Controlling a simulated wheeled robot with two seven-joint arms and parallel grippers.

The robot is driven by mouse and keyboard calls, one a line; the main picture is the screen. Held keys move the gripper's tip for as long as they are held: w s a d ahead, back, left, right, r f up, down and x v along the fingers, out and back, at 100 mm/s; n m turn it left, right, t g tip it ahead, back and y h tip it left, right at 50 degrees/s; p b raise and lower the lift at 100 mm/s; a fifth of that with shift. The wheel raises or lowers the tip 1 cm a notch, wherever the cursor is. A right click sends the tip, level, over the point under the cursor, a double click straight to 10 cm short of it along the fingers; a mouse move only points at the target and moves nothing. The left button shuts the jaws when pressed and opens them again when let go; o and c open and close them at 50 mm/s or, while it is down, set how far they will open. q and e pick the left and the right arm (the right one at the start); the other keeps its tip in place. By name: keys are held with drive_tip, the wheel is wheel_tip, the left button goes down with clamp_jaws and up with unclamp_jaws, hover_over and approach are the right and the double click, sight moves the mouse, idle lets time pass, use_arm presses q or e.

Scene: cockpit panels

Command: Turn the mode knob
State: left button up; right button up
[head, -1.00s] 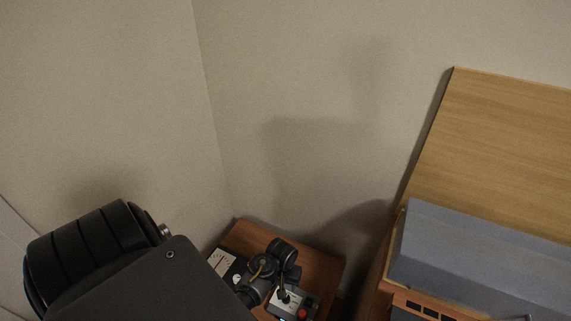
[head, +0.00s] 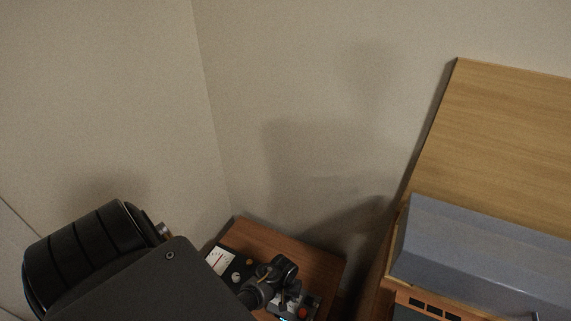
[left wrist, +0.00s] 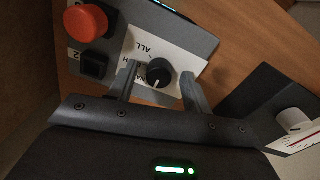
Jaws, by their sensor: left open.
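The mode knob (left wrist: 159,73) is a round black knob with a white pointer line. It sits on a white label plate (left wrist: 140,47) on a grey panel, in the left wrist view. My left gripper (left wrist: 160,69) is open, with one finger on each side of the knob; I cannot tell whether either finger touches it. In the head view my left gripper (head: 284,298) is low over the same panel, and the arm and gripper hide the knob there. My right gripper is not in view.
Beside the knob are a red button (left wrist: 86,21) and a black square button (left wrist: 94,65). A meter panel with a white knob (left wrist: 293,119) stands on the same wooden table (head: 315,262). A grey box (head: 480,245) and wooden board (head: 510,140) are at the right.

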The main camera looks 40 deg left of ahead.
use_arm(q)
drive_tip(key=c, duration=1)
